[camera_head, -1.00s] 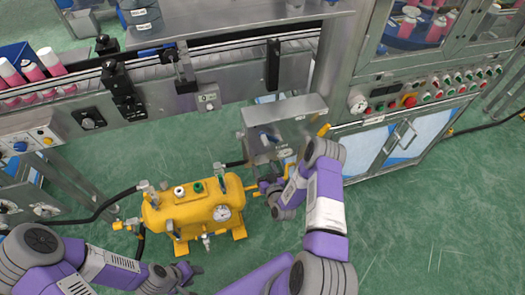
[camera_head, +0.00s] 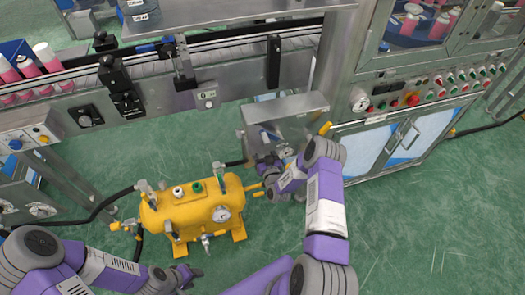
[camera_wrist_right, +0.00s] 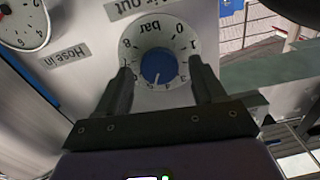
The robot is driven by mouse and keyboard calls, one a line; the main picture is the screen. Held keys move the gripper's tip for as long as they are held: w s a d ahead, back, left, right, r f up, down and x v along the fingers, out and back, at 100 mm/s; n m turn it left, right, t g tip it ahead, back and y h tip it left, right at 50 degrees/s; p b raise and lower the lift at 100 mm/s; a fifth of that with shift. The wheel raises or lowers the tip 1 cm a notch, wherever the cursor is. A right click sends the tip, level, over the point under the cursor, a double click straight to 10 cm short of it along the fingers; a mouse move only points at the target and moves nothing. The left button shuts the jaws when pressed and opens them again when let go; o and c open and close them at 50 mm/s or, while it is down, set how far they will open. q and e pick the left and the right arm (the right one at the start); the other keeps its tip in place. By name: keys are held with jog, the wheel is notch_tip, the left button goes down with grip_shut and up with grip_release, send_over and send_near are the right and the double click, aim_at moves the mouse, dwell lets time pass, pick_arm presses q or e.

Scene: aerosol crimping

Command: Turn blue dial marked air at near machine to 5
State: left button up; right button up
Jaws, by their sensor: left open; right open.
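The blue dial (camera_wrist_right: 158,66) sits on a white round scale marked "bar", under an "Air out" label, on a metal panel. The scale shows upside down in the right wrist view; the dial's small white mark points toward the bottom of the picture, near a digit that looks like 5. My right gripper (camera_wrist_right: 161,76) is open, one finger on each side of the dial; I cannot tell if they touch it. In the head view my right gripper (camera_head: 268,165) is at the front of a steel box (camera_head: 285,107). My left gripper (camera_head: 190,278) is open, low in the picture.
A yellow tank (camera_head: 190,212) with a gauge and valves stands on the green floor left of the box. In the right wrist view a gauge (camera_wrist_right: 22,22) and a "Hose in" label are left of the dial. The conveyor (camera_head: 220,70) runs behind.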

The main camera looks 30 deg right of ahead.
jog(key=c, duration=1.1)
jog(key=shift+o, duration=0.2)
jog(key=shift+m, duration=0.3)
jog(key=o, duration=1.1)
jog(key=shift+c, duration=0.2)
jog(key=p+v, duration=0.2)
jog(key=v, duration=0.5)
jog(key=shift+s, duration=0.3)
